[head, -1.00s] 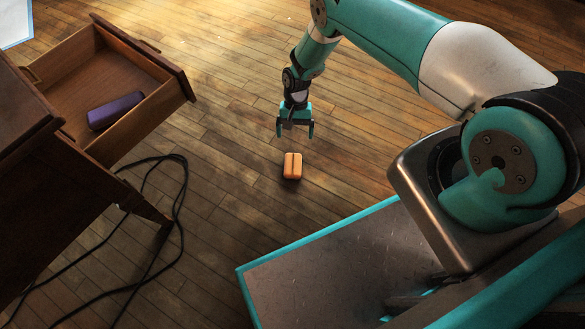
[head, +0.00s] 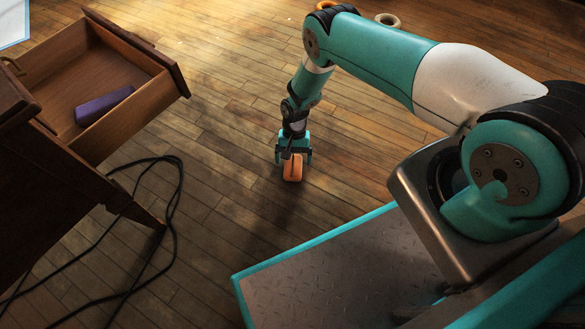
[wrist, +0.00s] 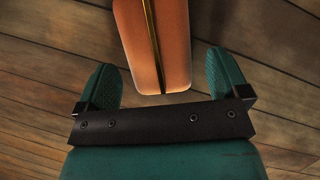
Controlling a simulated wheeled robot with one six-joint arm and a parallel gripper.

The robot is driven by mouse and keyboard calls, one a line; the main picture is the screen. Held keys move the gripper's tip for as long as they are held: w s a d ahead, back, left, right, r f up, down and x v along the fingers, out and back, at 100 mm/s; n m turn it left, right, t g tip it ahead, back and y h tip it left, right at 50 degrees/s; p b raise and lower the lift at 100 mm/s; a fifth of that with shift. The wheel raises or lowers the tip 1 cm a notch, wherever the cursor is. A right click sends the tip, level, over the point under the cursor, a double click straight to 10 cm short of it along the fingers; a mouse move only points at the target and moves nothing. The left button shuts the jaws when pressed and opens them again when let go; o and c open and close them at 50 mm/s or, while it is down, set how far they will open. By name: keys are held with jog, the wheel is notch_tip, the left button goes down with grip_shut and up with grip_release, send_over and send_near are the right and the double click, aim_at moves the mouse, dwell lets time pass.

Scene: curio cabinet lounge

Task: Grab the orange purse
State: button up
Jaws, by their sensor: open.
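The small orange purse (head: 292,170) is on the wooden floor in the middle of the head view. Its upper part is hidden behind my gripper there. In the wrist view the purse (wrist: 155,45) shows at the top centre, with a dark and gold seam along it. My gripper (head: 293,160) is low over the purse and open. In the wrist view its two teal fingers (wrist: 163,85) stand apart, one on each side of the purse's near end. A gap shows between each finger and the purse, and nothing is gripped.
An open wooden drawer (head: 75,62) at the left holds a purple case (head: 104,106). A black cable (head: 178,200) lies looped on the floor below it. Two rings, one cream (head: 388,20), lie at the far top. Floor around the purse is clear.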

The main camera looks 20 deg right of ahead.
jog(key=c, duration=1)
jog(key=shift+c, duration=0.3)
